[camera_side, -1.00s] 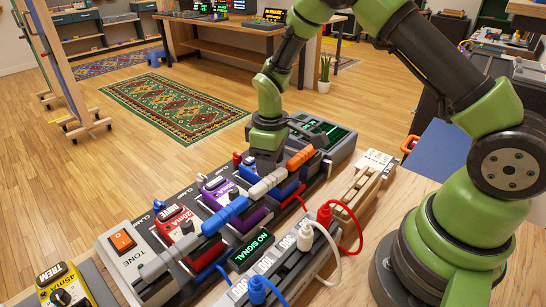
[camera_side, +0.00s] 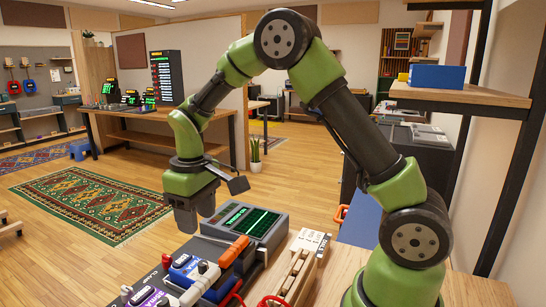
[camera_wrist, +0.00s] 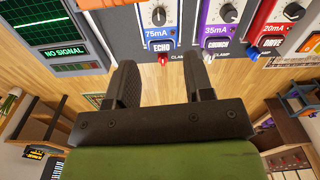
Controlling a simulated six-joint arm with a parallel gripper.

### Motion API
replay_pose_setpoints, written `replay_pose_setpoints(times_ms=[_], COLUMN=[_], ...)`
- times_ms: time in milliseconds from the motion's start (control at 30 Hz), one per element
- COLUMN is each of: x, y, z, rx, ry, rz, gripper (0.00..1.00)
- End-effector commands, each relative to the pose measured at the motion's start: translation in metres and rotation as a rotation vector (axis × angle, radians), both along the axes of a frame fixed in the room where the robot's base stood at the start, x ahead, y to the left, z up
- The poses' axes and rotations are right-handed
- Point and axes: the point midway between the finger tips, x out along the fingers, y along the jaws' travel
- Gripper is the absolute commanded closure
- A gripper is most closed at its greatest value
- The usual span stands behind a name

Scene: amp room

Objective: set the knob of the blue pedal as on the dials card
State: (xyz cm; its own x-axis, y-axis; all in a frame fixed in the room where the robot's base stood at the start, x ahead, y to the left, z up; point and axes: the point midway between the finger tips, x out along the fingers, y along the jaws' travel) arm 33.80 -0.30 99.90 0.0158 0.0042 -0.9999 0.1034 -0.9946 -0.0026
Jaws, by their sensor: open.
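The blue pedal (camera_wrist: 160,42), labelled ECHO and 75mA, shows at the top of the wrist view, cut by the frame edge. Its grey knob (camera_wrist: 159,16) has a white pointer line; its exact setting is hard to read. In the side view the blue pedal (camera_side: 190,270) stands in the row at the bottom. My gripper (camera_side: 194,219) points down above and behind the row, apart from the blue pedal. In the wrist view its two fingers (camera_wrist: 163,78) are spread with nothing between them.
The purple CRUNCH pedal (camera_wrist: 217,38) and red DRIVE pedal (camera_wrist: 272,37) stand beside the blue one. A green-screened unit (camera_side: 248,222) reading NO SIGNAL stands beyond.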

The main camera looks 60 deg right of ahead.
Motion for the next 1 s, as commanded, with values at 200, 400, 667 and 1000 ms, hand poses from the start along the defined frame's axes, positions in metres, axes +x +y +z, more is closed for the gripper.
replay_pose_setpoints(times_ms=[200,400,667,1000], x=[-0.02,-0.042,-0.075,-0.122], y=[0.005,0.009,0.015,0.021], z=[0.043,0.074,0.106,0.133], rx=[0.029,0.059,0.107,0.183], ry=[-0.089,-0.165,-0.259,-0.379], rz=[-0.077,-0.146,-0.231,-0.339], gripper=[0.52,0.52,0.52,0.52])
